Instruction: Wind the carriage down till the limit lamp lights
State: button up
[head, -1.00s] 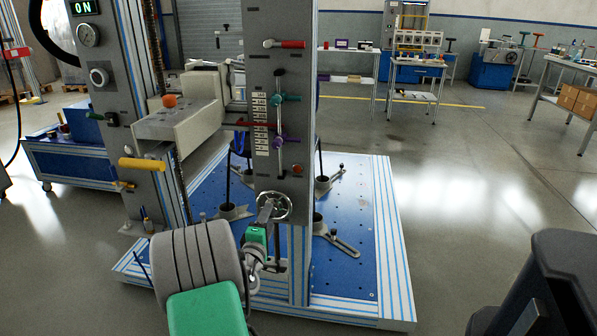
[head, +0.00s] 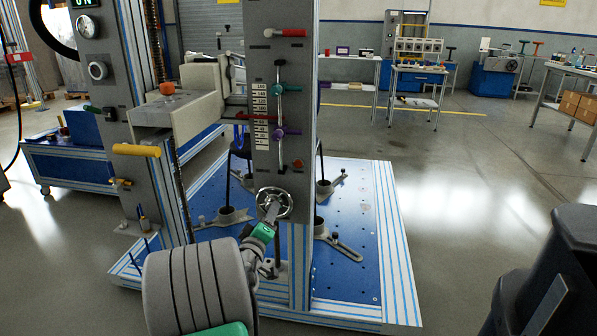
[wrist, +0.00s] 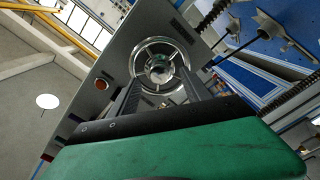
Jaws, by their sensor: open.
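The handwheel (head: 284,203), a silver spoked wheel, sits low on the front of the grey upright. My gripper (head: 271,208) reaches up to it from below. In the wrist view the two dark fingers (wrist: 160,92) stand apart, pointing at the hub of the handwheel (wrist: 160,45); contact cannot be told. A grey block (head: 190,112) with an orange knob, likely the carriage, juts left beside the upright.
A yellow handle (head: 137,150) sticks out at left. The blue bed (head: 352,255) lies below. Open floor (head: 450,190) is at right.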

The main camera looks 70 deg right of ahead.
jog(key=m+b, duration=0.3)
dwell(0.5)
jog(key=shift+d, duration=0.1)
